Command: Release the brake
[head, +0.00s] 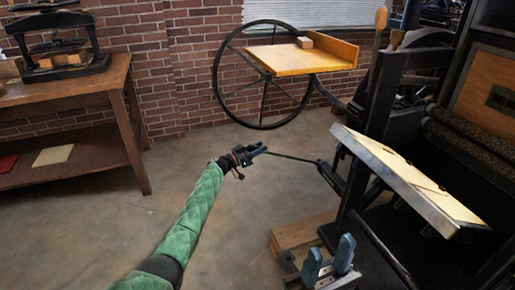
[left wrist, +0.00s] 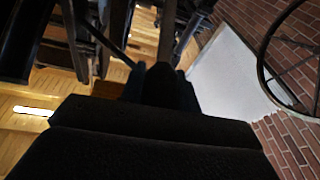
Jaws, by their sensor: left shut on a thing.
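The brake lever looks to be the thin dark rod (head: 293,158) that runs from the black hand press (head: 372,135) out to the left. My left gripper (head: 257,151), on the green-sleeved arm, is shut on the free end of this rod. In the left wrist view the rod (left wrist: 108,42) runs from the upper left down to the dark fingers (left wrist: 160,85), which hide the gripped end. My right gripper (head: 329,257) is at the bottom of the head view, its two blue fingers apart and pointing up, with nothing seen between them.
A slanted pale board (head: 405,178) juts from the press above my right gripper. A spoked wheel (head: 222,80) and a wooden feed shelf (head: 290,60) stand behind. A wooden table (head: 60,92) with a small press is at left. The floor (head: 110,230) between is clear.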

